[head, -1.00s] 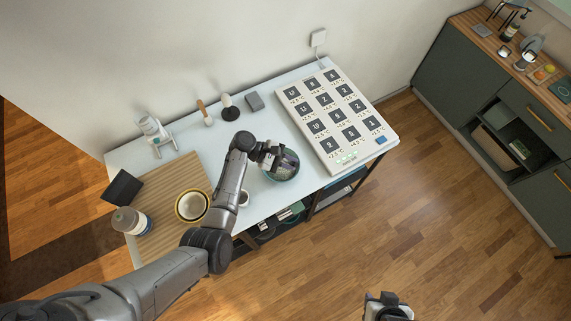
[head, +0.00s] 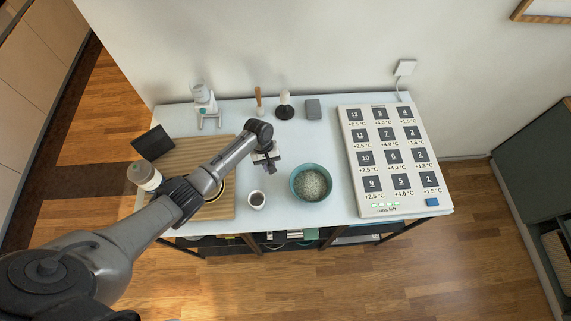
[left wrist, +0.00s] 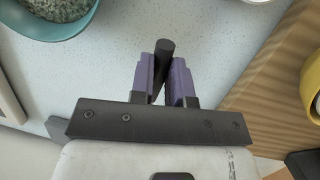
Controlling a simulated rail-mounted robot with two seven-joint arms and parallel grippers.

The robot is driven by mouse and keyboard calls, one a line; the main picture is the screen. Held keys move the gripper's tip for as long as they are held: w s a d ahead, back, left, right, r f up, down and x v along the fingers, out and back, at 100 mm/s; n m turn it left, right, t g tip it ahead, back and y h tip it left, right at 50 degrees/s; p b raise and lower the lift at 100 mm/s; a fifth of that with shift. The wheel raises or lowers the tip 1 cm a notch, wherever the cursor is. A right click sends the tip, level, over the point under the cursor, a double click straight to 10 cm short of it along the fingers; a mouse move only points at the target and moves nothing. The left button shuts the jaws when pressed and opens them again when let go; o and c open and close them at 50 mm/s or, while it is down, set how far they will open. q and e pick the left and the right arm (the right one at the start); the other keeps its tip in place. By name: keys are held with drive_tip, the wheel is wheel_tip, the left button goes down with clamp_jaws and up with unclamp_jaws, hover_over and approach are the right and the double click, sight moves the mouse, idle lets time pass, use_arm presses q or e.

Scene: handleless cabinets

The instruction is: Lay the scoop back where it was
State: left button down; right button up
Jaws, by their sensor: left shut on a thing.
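My left gripper (head: 266,160) is over the white table, just right of the wooden board and up-left of the teal bowl (head: 311,168). In the left wrist view the gripper (left wrist: 165,85) is shut on a dark round handle (left wrist: 164,47), which I take to be the scoop's. The scoop's bowl end is hidden, and I cannot tell whether the scoop touches the table. The teal bowl holds pale grainy stuff; its edge also shows in the left wrist view (left wrist: 70,28). My right gripper is not in view.
A yellow bowl (left wrist: 313,88) sits on the wooden board (head: 185,152). A white numbered panel (head: 385,205) lies right. A grey block (head: 313,109) and several upright items stand along the back.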

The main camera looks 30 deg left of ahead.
use_arm(q)
drive_tip(key=shift+w+r+y, duration=0.1)
drive_tip(key=shift+w+y, duration=0.4)
drive_tip(key=shift+w, duration=0.1)
drive_tip(key=shift+w+a+m+t+y, duration=0.1)
drive_tip(key=shift+a+m+t+y, duration=0.1)
drive_tip(key=shift+m+t+y, duration=0.15)
drive_tip(key=shift+s+a+t+y, duration=0.25)
drive_tip(key=shift+a+y, duration=0.15)
drive_tip(key=shift+y, duration=0.25)
drive_tip(key=shift+d, duration=0.15)
drive_tip(key=shift+f+b, duration=0.7)
drive_tip(key=shift+b, duration=0.05)
wheel_tip(320, 180, down, 4)
drive_tip(key=b, duration=0.5)
drive_tip(key=shift+f, duration=0.15)
drive_tip(key=shift+f+b, duration=0.55)
drive_tip(key=shift+b, duration=0.2)
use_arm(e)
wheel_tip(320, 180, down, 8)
